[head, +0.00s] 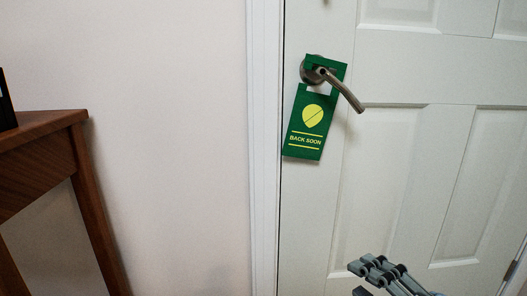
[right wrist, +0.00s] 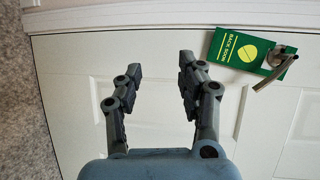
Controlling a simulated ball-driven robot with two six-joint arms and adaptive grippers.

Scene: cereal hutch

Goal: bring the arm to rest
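My right gripper (right wrist: 160,78) is open and empty in the right wrist view, its two fingers apart with the white door behind them. In the head view part of the right gripper (head: 372,272) shows at the bottom, below the door handle and apart from it. A green hanger (head: 306,125) with a yellow emblem and the words BACK SOON hangs on the metal door handle (head: 345,91). In the right wrist view the hanger (right wrist: 240,50) and the handle (right wrist: 277,68) are at the upper right, clear of the fingers. My left gripper is in neither view.
The white panelled door (head: 400,150) is shut in its white frame (head: 264,150). A wooden table (head: 45,150) stands at the left, with a dark object (head: 6,105) on it. Bare wall lies between the table and the frame. Grey carpet (right wrist: 25,110) shows in the right wrist view.

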